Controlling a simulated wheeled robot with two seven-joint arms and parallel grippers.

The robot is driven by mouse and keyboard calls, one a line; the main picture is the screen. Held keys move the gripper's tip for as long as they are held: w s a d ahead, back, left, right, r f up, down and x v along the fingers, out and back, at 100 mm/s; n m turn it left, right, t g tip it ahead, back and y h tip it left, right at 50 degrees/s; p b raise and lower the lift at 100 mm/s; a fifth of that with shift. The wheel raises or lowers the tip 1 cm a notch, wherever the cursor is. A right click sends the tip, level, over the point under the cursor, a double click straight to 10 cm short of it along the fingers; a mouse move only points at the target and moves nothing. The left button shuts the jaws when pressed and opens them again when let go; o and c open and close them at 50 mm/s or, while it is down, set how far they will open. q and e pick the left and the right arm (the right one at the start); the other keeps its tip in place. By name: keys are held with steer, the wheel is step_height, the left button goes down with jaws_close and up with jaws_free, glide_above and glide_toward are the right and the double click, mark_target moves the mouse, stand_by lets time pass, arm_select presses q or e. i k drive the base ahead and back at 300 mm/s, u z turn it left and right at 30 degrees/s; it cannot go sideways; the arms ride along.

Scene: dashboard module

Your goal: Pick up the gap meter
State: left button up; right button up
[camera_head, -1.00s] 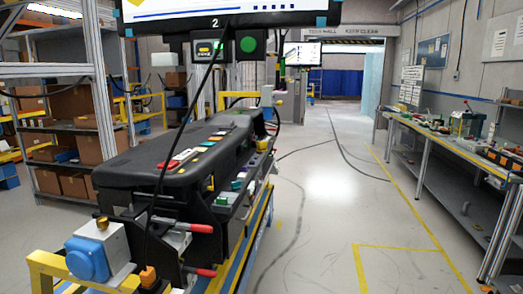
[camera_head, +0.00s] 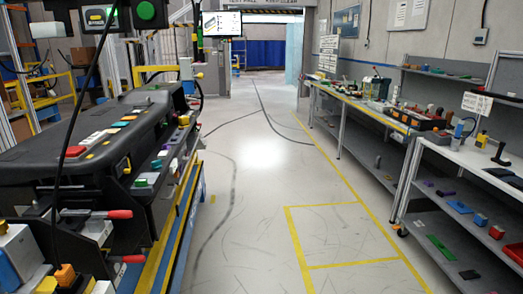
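I cannot tell which object is the gap meter; many small tools are in view and too small to name. The black dashboard module (camera_head: 50,150) stands on a blue and yellow stand at the left, with several small coloured items (camera_head: 120,124) along its top and side. More small items lie on the workbench (camera_head: 352,100) and on the nearer shelf unit (camera_head: 465,153) at the right. Neither of my grippers shows in the head view.
A clear grey aisle (camera_head: 250,190) runs between module and benches. Yellow floor lines (camera_head: 340,205) mark a box on it. Red-handled clamps (camera_head: 119,214) stick out from the module's stand towards the aisle. A dark cable hangs at the left. A monitor (camera_head: 222,23) stands further back.

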mark_target(183, 120)
steer(key=z, duration=0.3)
steer(key=i, duration=2.1)
steer(key=u, duration=0.6)
steer(key=i, duration=1.35)
steer(key=u, duration=1.35)
